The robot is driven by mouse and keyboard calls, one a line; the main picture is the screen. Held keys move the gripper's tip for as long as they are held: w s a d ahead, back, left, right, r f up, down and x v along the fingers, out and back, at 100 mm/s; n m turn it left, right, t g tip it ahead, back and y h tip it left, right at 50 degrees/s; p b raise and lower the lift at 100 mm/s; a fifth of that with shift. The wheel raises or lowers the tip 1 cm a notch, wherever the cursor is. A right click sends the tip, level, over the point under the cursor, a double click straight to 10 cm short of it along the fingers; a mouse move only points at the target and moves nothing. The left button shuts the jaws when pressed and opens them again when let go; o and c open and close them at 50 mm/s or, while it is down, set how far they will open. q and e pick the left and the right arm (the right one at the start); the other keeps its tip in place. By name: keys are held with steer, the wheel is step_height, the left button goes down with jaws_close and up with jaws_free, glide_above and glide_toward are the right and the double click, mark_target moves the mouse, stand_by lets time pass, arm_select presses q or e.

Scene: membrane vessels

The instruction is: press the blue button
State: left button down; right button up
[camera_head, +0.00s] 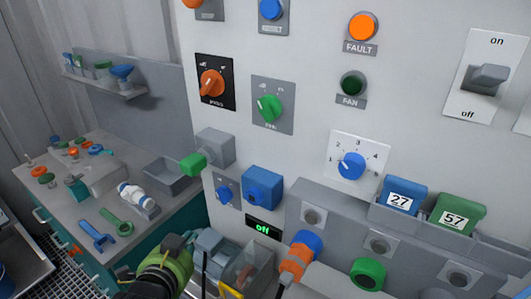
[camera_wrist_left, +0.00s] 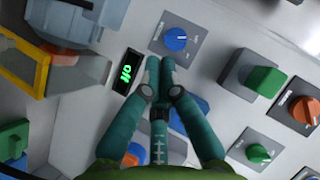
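A round blue button (camera_head: 270,9) sits on a grey plate at the top of the white panel in the head view, partly cut by the frame edge. My left gripper (camera_head: 190,238) is low in front of the panel's lower left, well below that button. In the left wrist view the teal fingers of my left gripper (camera_wrist_left: 160,62) are together with nothing between them. Their tips point towards a small blue knob (camera_wrist_left: 175,38) on a grey plate; contact cannot be told. That knob also shows in the head view (camera_head: 225,193). My right gripper is not in view.
A blue box (camera_head: 263,187), a green-ended grey box (camera_head: 213,148) and a lit "off" display (camera_head: 263,228) are near the left gripper. Orange (camera_head: 212,83) and green (camera_head: 270,107) knobs are higher. A cluttered bench (camera_head: 75,205) stands at left.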

mark_target(270, 7)
arm_select(q)
steer(key=w+d+r+m+t+h, duration=0.1)
steer(key=w+r+m+t, duration=0.1)
steer(key=r, duration=0.4)
steer(key=w+d+r+m+t, duration=0.2)
steer(key=r, duration=0.3)
steer(key=s+d+r+m+t+h, duration=0.2)
steer(key=r+m, duration=0.2)
steer(key=r, duration=0.6)
steer(key=s+d+r+m+t+h, duration=0.1)
steer(key=d+r+m+t+h, duration=0.1)
steer(key=r+m, duration=0.3)
steer(key=s+d+r+m+t+h, duration=0.2)
steer(key=r+m+t+h, duration=0.1)
steer(key=r, duration=1.1)
steer(key=shift+s+d+r+m+t+h, duration=0.3)
steer(key=shift+m+h, duration=0.2)
steer(key=shift+m, duration=0.4)
steer(key=w+d, duration=0.5)
steer(key=w, duration=0.2)
steer(key=shift+b, duration=0.45)
steer(key=shift+w, duration=0.15)
steer(key=shift+w+d, duration=0.3)
